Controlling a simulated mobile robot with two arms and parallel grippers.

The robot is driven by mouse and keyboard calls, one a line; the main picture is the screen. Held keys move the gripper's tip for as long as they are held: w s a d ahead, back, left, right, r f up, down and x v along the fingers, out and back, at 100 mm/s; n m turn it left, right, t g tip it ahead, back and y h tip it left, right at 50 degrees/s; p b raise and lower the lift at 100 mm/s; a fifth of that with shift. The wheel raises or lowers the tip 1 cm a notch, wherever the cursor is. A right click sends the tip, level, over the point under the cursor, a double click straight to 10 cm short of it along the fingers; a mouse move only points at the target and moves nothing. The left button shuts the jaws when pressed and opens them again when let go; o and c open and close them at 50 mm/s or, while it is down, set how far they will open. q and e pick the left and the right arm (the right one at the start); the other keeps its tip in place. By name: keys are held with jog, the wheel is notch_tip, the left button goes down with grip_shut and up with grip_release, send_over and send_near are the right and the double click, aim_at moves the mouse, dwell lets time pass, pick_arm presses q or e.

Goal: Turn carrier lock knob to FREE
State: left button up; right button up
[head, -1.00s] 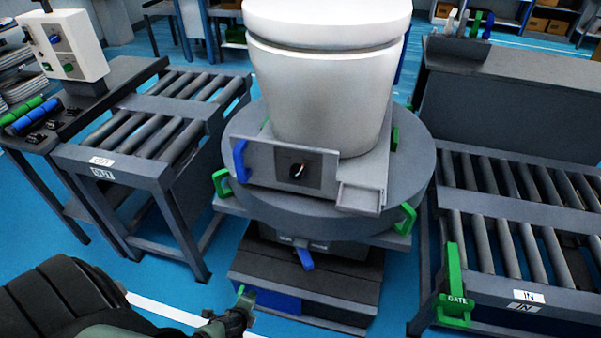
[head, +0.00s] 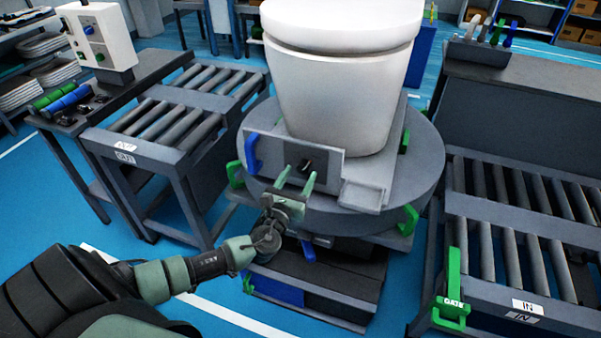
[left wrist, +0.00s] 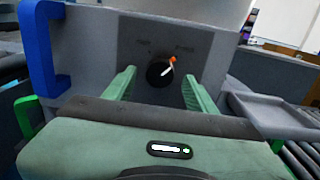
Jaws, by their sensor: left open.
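The carrier lock knob (left wrist: 160,73) is a black round knob with a white pointer line on a dark square plate on the carrier's front panel. In the left wrist view its pointer tilts up and right towards an orange mark; the labels are too blurred to read. In the head view the knob (head: 306,165) is small, below the white toilet (head: 340,90). My left gripper (head: 295,178) is open, with green fingers pointing at the panel. In the left wrist view its fingers (left wrist: 157,88) stand either side of the knob, apart from it. My right gripper is not in view.
A blue handle (head: 252,152) stands at the panel's left and a grey tray (head: 362,196) at its right. Green handles (head: 408,218) sit around the round turntable (head: 425,170). Roller conveyors stand left (head: 165,125) and right (head: 520,215), the right one with a green gate (head: 453,290).

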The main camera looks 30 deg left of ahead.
pick_arm(q)
jog(key=shift+w+a, duration=0.2)
jog(key=shift+w, duration=0.5)
grip_shut()
